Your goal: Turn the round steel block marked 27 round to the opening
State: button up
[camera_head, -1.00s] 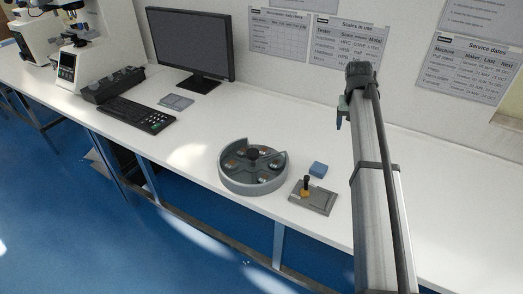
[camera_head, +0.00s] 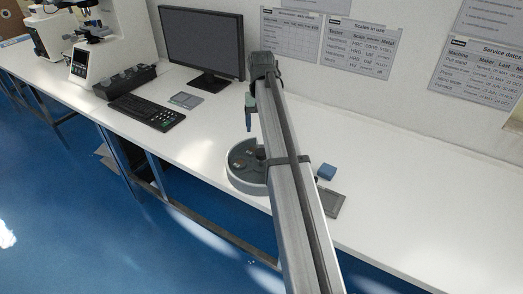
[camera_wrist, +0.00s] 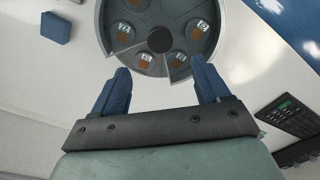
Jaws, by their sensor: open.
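A round grey carousel (camera_head: 236,181) stands on the bench, partly hidden behind my arm. In the wrist view it fills the top centre, with a dark central hub (camera_wrist: 160,39). Several round blocks with small white number labels sit in its compartments around the hub. The labels are too small to read surely, so I cannot tell which block is marked 27. In the head view my gripper (camera_head: 249,115) hangs above and behind the carousel.
A blue box (camera_head: 326,171) and a grey plate (camera_head: 331,203) lie right of the carousel, the plate partly behind my arm. A keyboard (camera_head: 146,112), a monitor (camera_head: 203,43) and a small grey pad (camera_head: 186,99) stand left. The bench at right is clear.

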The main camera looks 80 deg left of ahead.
aim_at(262, 153)
notch_tip(262, 153, down, 12)
jog(key=shift+r, duration=0.15)
dwell(0.3)
grip_shut()
dwell(0.7)
